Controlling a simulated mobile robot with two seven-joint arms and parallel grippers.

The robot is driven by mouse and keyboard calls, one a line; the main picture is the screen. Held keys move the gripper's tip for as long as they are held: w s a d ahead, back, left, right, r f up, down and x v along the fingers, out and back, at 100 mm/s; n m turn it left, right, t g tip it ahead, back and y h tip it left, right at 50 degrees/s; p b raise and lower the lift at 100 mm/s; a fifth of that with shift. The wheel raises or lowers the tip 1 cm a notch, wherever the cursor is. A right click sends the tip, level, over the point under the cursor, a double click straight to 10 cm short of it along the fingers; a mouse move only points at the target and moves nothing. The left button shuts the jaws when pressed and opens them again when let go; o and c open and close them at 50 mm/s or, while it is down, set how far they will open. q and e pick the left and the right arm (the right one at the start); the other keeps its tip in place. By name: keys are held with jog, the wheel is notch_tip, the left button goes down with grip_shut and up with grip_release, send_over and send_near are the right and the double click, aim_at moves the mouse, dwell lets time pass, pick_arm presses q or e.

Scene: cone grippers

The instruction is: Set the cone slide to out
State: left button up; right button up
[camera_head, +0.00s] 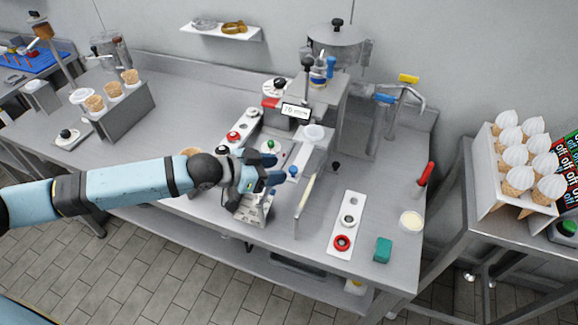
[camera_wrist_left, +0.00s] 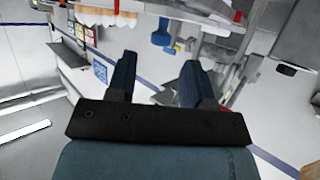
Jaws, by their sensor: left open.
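My left gripper (camera_head: 273,184) is open and empty over the middle of the counter. Its two dark blue fingers (camera_wrist_left: 158,72) stand apart in the wrist view. A small blue knob (camera_head: 293,171) is just right of the fingertips, with a gap between them. A blue knob-like piece (camera_wrist_left: 161,34) shows beyond the gap between the fingers in the wrist view. I cannot tell for certain which part is the cone slide or how it is set. The gripper and forearm hide part of the fixture (camera_head: 252,208) below them. My right gripper is not in view.
Close by are a machine with a small display (camera_head: 295,111), a white strip with red knob (camera_head: 234,137), a panel with red ring (camera_head: 342,243), and a black knob (camera_head: 336,167). Cones stand in a holder (camera_head: 131,112) at left.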

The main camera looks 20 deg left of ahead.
aim_at(292, 169)
pick_arm(q)
jog(key=shift+x, duration=2.2)
jog(key=shift+c, duration=0.2)
grip_shut()
